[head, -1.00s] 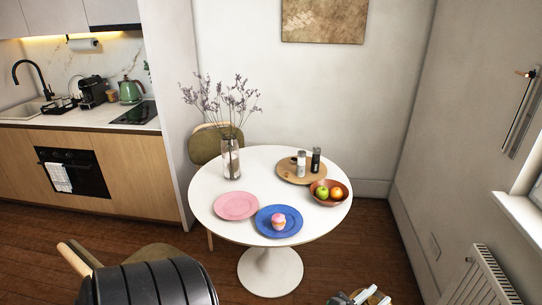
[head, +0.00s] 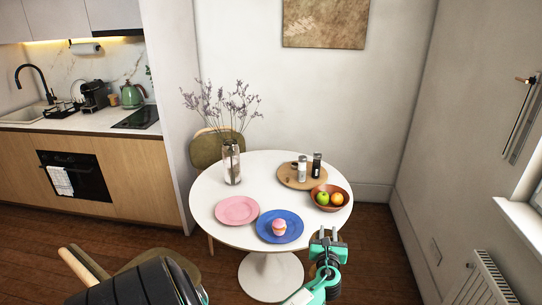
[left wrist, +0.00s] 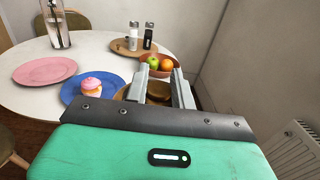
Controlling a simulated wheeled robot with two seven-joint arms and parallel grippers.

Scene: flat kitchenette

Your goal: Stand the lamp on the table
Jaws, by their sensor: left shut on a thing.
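My left gripper (head: 328,236) is at the front right edge of the white table (head: 215,188), with its arm coming up from below. In the left wrist view its two grey fingers (left wrist: 160,82) are shut on a brown, wood-coloured rounded thing (left wrist: 158,92), probably part of the lamp. Most of it is hidden by the gripper, so I cannot tell its full shape or tilt. No lamp is seen standing on the table. My right gripper is not in view.
On the table are a pink plate (head: 237,210), a blue plate (head: 268,232) with a cupcake (head: 279,227), a fruit bowl (head: 337,205), a wooden tray (head: 288,180) with shakers, and a vase (head: 231,165). The table's left front is clear. A radiator (head: 482,280) is at right.

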